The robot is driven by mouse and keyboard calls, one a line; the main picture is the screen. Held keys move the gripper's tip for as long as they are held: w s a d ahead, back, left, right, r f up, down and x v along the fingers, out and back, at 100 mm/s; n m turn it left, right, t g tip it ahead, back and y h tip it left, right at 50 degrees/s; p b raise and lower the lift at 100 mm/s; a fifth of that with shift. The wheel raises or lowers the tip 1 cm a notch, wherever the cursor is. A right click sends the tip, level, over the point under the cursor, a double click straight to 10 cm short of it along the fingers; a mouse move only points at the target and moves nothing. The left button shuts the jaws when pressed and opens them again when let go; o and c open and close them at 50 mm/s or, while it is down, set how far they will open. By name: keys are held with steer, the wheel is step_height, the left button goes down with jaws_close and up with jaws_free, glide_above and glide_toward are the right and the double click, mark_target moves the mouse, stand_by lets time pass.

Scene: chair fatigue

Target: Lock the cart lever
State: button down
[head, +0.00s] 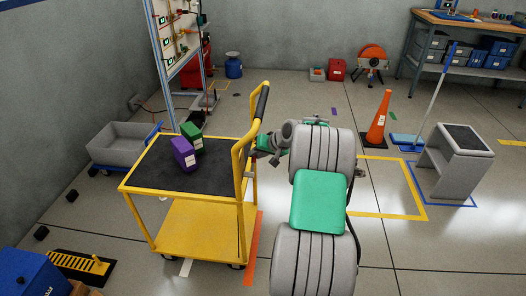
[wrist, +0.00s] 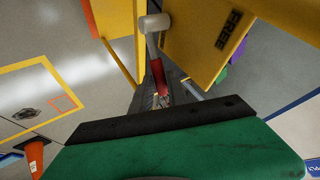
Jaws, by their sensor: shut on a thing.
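The yellow cart (head: 205,225) stands left of centre in the head view, with a dark mat on its top deck. In the wrist view its lever (wrist: 157,72) has a red shaft and a pale rounded knob. The lever lies beside a yellow plate (wrist: 205,45) marked "FREE". My gripper (wrist: 160,98) is shut on the lever's red shaft; its fingers are dark and partly hidden by the green and black gripper body. In the head view my gripper (head: 258,147) is at the cart's handle side, and the lever there is hidden.
A purple box (head: 184,154) and a green box (head: 192,137) sit on the cart deck. An orange floor strip (head: 253,250) runs beside the cart. An orange cone (head: 379,118) and grey step stool (head: 455,160) stand to the right.

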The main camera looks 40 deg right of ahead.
steer(key=c, duration=1.6)
jaws_free()
steer(key=shift+o, duration=0.2)
steer(key=v, duration=0.7)
steer(key=shift+s+r, duration=0.25)
